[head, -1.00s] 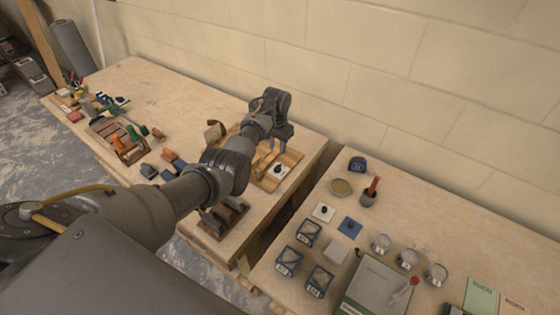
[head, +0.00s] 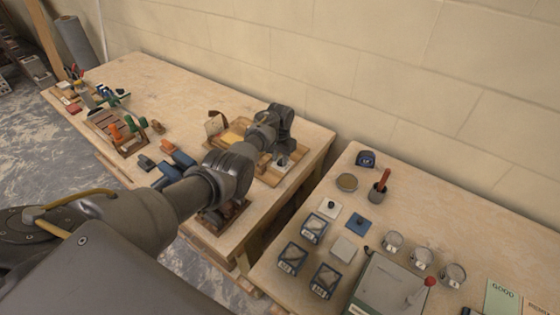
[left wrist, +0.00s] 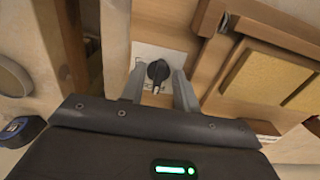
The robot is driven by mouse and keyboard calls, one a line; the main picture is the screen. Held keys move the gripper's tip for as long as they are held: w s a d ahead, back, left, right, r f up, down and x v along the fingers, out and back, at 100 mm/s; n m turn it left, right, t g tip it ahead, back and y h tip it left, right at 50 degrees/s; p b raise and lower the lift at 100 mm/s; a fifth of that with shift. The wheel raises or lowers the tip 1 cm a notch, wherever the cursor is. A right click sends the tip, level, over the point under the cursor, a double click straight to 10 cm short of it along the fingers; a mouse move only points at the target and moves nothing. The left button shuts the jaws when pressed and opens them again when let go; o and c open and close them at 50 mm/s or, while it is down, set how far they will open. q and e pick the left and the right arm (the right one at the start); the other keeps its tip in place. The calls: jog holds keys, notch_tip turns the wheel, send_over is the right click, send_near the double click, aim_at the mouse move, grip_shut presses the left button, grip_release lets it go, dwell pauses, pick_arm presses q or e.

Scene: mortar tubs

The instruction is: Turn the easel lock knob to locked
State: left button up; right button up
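The easel lock knob (left wrist: 157,72) is black with a pale pointer mark, which points toward the gripper body in the left wrist view. It sits on a white plate (left wrist: 148,54) fixed to the wooden easel base (left wrist: 207,62). My left gripper (left wrist: 160,68) is open, with one finger on each side of the knob; small gaps seem to show, so contact cannot be told. In the head view the left gripper (head: 281,156) is down over the easel (head: 270,181) and mostly hides the knob. My right gripper is not in view.
A yellow panel (left wrist: 268,76) in a wooden frame stands beside the knob. A gap separates this table from the right table (head: 350,205), which holds several jars, boxes and a grey case (head: 385,285). Wooden racks with tools (head: 118,132) lie to the left.

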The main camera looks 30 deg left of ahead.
pick_arm(q)
grip_shut()
jog(key=shift+m, duration=0.4)
jog(key=m, duration=0.3)
jog(key=shift+a, duration=0.1)
jog(key=m, duration=0.4)
jog(key=shift+w+a, duration=0.1)
jog(key=m+b, duration=0.1)
jog(key=m, duration=0.2)
jog(key=m+b, duration=0.1)
jog(key=m, duration=0.1)
jog(key=shift+w+a+f+m+b, duration=0.1)
jog(key=shift+w+m+b, duration=0.05)
jog(key=shift+m+b, duration=0.25)
jog(key=m+b, duration=0.2)
jog(key=m, duration=0.2)
jog(key=shift+w, duration=0.1)
jog(key=shift+m, duration=0.3)
